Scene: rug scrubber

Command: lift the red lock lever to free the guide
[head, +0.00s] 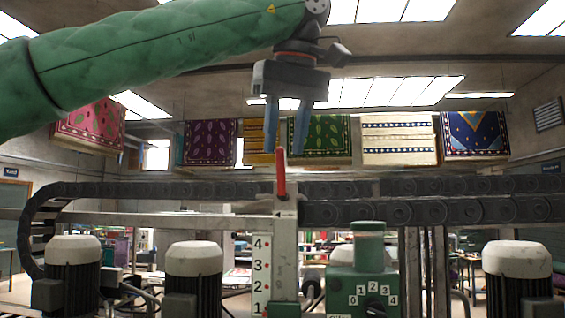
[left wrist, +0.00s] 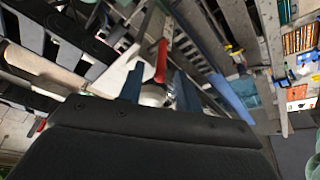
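The red lock lever (head: 281,173) stands upright on top of the grey guide post (head: 285,240) in the middle of the head view. In the head view the lever's tip lies between and about level with the fingertips; contact is not visible. The left wrist view shows the red lever (left wrist: 161,61) just beyond the gap between the blue fingers (left wrist: 155,80). My right gripper is not in view.
A numbered scale (head: 261,270) runs down the post. A green box with a dial (head: 365,285) stands to its right. Dark cable chains (head: 420,212) run across behind. Motors with white caps (head: 193,260) stand in front, and patterned rugs (head: 320,140) hang at the back.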

